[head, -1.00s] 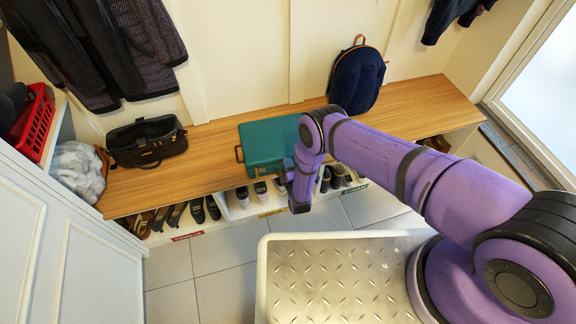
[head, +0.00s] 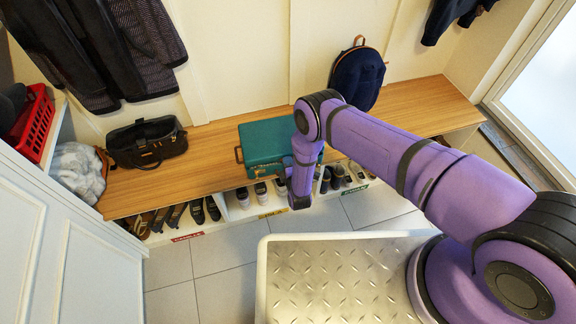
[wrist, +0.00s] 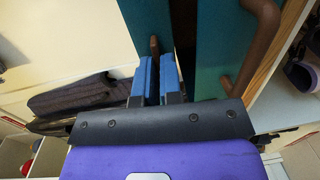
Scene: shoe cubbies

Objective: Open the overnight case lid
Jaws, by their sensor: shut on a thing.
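The overnight case (head: 265,142) is a teal box on the wooden bench, with a brown handle (head: 238,155) on its left side. In the wrist view, two teal parts of the case (wrist: 222,45) stand apart with a dark gap between them, so the lid (wrist: 143,18) looks slightly raised. My gripper (wrist: 157,60) has blue fingers at the lid's edge. It is shut on a small brown tab (wrist: 155,46) on the lid. In the head view my arm hides the case's right front, and the grip cannot be seen clearly.
The bench (head: 205,140) also carries a dark open bag (head: 147,143) on the left and a navy backpack (head: 357,75) on the right. Shoes stand in cubbies below. A metal-topped surface (head: 335,280) is in front. The wall behind the case is clear.

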